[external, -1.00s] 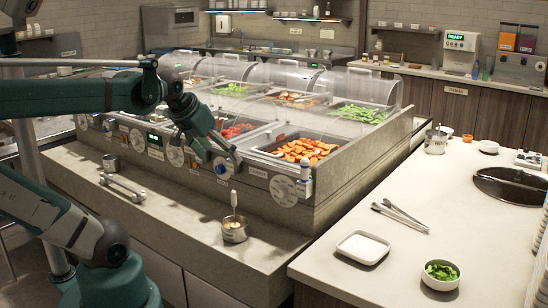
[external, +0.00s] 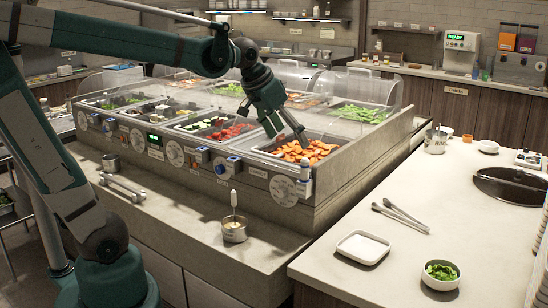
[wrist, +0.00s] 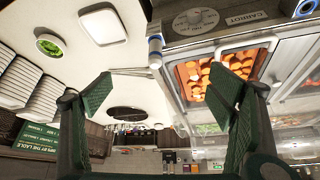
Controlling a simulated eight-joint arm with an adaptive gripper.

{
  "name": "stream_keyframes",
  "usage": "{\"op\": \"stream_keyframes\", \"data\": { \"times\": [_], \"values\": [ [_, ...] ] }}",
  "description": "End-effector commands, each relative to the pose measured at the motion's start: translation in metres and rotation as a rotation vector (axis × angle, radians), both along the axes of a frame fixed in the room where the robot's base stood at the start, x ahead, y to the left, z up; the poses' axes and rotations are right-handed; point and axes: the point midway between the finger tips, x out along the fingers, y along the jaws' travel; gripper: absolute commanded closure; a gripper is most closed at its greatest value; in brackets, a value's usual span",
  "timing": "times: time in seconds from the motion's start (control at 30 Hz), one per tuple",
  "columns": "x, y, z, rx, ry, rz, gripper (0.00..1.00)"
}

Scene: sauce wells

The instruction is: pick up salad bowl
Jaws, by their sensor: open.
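The salad bowl (external: 441,287) is a small white round bowl with green leaves in it, upright on the pale counter at the front right. The wrist view shows it at the top left, with its rim (wrist: 38,41) and leaves in sight. My gripper (external: 288,138) is open and empty, over the carrot well of the salad bar, well to the left of and behind the bowl. In the wrist view my two green fingers (wrist: 165,105) stand wide apart with nothing between them.
A white square tray (external: 363,248) and metal tongs (external: 400,216) lie on the counter left of the bowl. Stacked plates (external: 543,255) stand at the right edge.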

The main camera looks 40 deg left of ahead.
Motion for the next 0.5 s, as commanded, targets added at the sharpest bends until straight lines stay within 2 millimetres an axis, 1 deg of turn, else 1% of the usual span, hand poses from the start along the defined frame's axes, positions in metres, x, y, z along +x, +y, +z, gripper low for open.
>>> {"op": "stream_keyframes", "data": {
  "times": [0.03, 0.23, 0.5],
  "values": [
    [0.007, -0.014, 0.003, 0.001, 0.004, -0.019, 0.18],
    [0.028, -0.065, 0.006, 0.008, 0.02, -0.086, 0.18],
    [0.05, -0.14, 0.005, 0.019, 0.042, -0.178, 0.18]
  ]
}}
